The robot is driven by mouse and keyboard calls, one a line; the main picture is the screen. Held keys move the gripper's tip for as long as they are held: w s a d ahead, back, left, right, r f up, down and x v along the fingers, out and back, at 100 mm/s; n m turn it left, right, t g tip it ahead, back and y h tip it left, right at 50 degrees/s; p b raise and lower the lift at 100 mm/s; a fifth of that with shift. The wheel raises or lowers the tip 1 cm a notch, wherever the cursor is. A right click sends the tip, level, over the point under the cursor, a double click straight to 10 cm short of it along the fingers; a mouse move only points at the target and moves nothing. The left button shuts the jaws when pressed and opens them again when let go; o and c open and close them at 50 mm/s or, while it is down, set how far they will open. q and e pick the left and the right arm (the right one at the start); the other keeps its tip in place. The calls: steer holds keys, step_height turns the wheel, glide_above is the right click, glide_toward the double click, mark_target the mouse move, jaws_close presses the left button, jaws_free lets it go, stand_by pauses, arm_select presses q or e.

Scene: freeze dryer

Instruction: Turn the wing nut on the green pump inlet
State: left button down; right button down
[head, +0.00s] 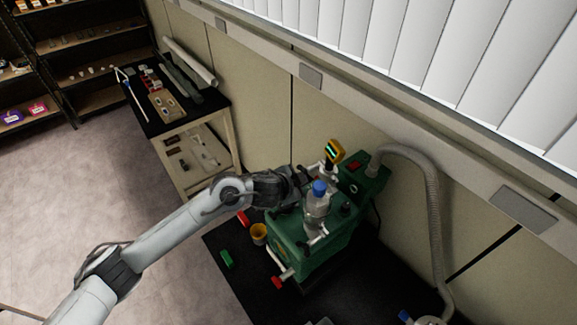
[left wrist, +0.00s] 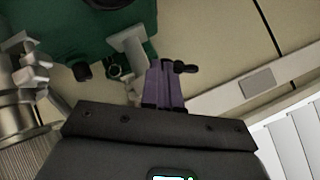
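The green pump (head: 315,245) stands on a black bench and carries a clear bottle with a blue cap (head: 319,188). My left gripper (head: 306,178) is at the back left of the bottle, by the pump's inlet fittings. In the left wrist view its purple fingers (left wrist: 164,88) are close together. A small dark winged part, seemingly the wing nut (left wrist: 187,67), shows at their tips; I cannot tell whether they grip it. The pump's green body also shows in the left wrist view (left wrist: 110,35). In the head view the wing nut cannot be made out. My right gripper is out of view.
A ribbed grey hose (head: 431,190) runs from the pump down to the right. The wall is close behind.

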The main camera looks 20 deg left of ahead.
arm_select(q)
steer(key=shift+s+d+f+p, duration=0.1)
steer(key=shift+f+p, duration=0.2)
steer(key=shift+f, duration=0.55)
steer(key=shift+f+b, duration=0.35)
steer(key=shift+r, duration=0.1)
stand_by(1.1)
steer(key=shift+r, duration=0.2)
